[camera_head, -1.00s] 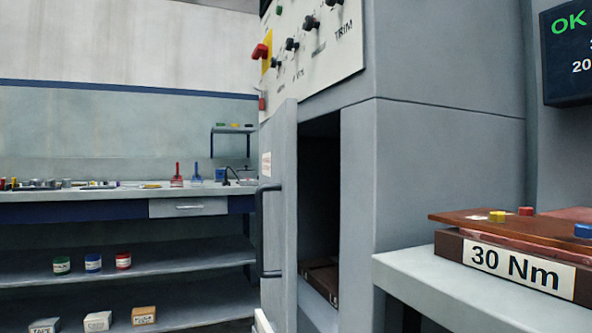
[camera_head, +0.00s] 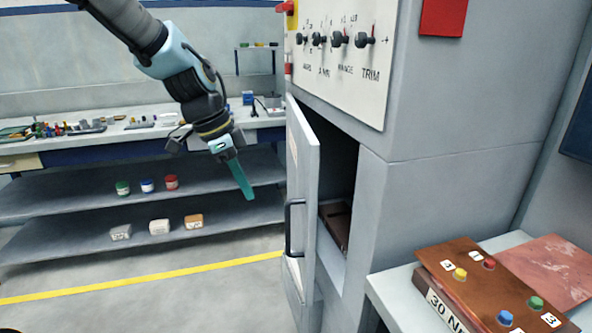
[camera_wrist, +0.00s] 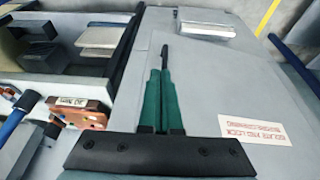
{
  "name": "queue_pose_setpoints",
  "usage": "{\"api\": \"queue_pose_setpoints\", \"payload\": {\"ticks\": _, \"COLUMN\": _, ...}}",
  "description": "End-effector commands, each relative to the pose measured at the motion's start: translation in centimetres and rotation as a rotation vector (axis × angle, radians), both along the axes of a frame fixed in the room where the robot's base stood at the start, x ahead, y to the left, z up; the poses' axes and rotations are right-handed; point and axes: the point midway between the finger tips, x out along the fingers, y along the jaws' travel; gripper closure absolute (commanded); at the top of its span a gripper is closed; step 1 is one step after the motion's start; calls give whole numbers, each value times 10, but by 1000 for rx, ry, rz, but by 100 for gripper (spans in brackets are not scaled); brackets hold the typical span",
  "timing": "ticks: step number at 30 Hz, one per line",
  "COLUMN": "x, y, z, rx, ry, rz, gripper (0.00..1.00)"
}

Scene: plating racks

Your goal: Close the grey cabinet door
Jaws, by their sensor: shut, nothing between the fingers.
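The grey cabinet door (camera_head: 304,160) stands open in the head view, swung out toward the left of a dark opening (camera_head: 335,165). Its black vertical handle (camera_head: 290,230) is on the outer face. My gripper (camera_head: 246,190) is shut and empty, pointing down to the left of the door, with a visible gap in the picture between them. In the wrist view, the teal fingers (camera_wrist: 161,95) are together over a grey surface with a red-lettered label (camera_wrist: 255,130), seemingly the door's outer face. I cannot tell whether they touch it.
Inside the opening lies a dark brown block (camera_head: 336,222). A knob panel (camera_head: 340,50) is above the door. A side ledge (camera_head: 395,290) at right carries a brown button board (camera_head: 470,275). Shelves (camera_head: 60,205) stand behind my arm. The floor (camera_head: 190,295) left of the door is clear.

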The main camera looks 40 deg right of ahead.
Motion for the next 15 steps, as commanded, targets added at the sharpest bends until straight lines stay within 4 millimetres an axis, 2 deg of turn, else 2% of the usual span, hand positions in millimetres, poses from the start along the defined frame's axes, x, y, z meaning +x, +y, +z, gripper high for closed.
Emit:
{"api": "queue_pose_setpoints", "payload": {"ticks": 1, "x": -4, "y": -8, "z": 20, "rx": -16, "ry": 0, "rz": -41, "gripper": 100}}
{"api": "queue_pose_setpoints", "payload": {"ticks": 6, "x": -13, "y": -22, "z": 34, "rx": -44, "ry": -3, "rz": -120, "gripper": 100}}
{"api": "queue_pose_setpoints", "payload": {"ticks": 11, "x": -17, "y": -27, "z": 21, "rx": -46, "ry": -2, "rz": -132, "gripper": 100}}
{"api": "queue_pose_setpoints", "payload": {"ticks": 15, "x": -22, "y": -35, "z": -2, "rx": -44, "ry": 2, "rz": -131, "gripper": 100}}
